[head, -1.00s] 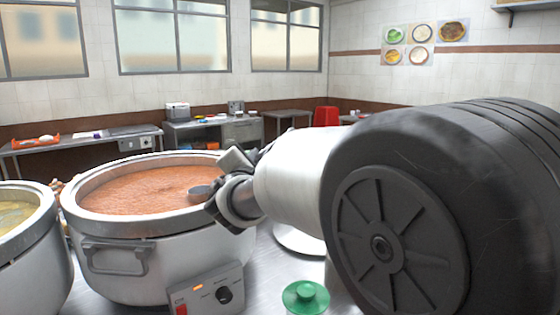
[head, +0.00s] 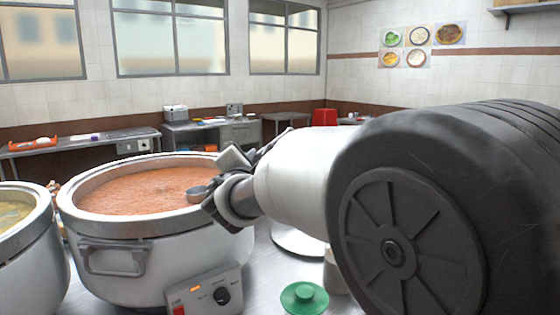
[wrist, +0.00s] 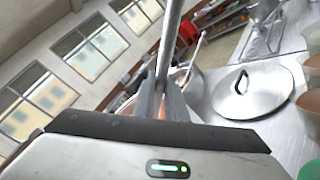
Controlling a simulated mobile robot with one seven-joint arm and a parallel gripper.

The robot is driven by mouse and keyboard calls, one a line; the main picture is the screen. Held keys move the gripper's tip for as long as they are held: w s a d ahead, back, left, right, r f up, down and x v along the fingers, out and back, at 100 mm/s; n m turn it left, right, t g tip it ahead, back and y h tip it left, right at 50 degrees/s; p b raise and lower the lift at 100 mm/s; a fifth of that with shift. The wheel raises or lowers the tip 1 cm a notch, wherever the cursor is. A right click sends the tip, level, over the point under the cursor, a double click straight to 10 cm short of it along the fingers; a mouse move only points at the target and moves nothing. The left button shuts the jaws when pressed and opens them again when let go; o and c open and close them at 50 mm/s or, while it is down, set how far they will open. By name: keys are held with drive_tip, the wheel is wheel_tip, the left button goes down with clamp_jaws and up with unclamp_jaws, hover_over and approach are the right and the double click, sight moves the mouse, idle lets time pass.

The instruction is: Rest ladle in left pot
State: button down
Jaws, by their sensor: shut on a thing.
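A large white pot (head: 150,262) with orange-red contents stands left of centre in the head view. Another pot (head: 25,245) with yellowish contents is cut by the left edge. My gripper (head: 222,190) is at the red-filled pot's right rim, seen from behind my arm. The ladle's metal bowl (head: 197,194) shows over that pot's right side, at or just above the contents; I cannot tell which. In the wrist view my gripper (wrist: 166,103) is shut on the ladle's metal handle (wrist: 169,45), which runs up between the fingers. My arm hides part of the rim.
A control box (head: 208,293) is on the red-filled pot's front. A metal lid (wrist: 253,91) lies flat on the counter in the wrist view. Side tables (head: 85,142) stand by the wall.

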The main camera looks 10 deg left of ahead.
drive_tip(key=shift+f+b, duration=0.3)
drive_tip(key=shift+b, duration=0.25)
idle(0.4)
drive_tip(key=c, duration=1.7)
unclamp_jaws()
drive_tip(key=shift+s, duration=0.1)
drive_tip(key=s+d, duration=0.1)
drive_tip(key=s, duration=0.4)
drive_tip(key=s+d, duration=0.1)
drive_tip(key=s, duration=0.5)
drive_tip(key=s+d, duration=0.1)
drive_tip(key=s, duration=0.5)
drive_tip(key=shift+r, duration=0.15)
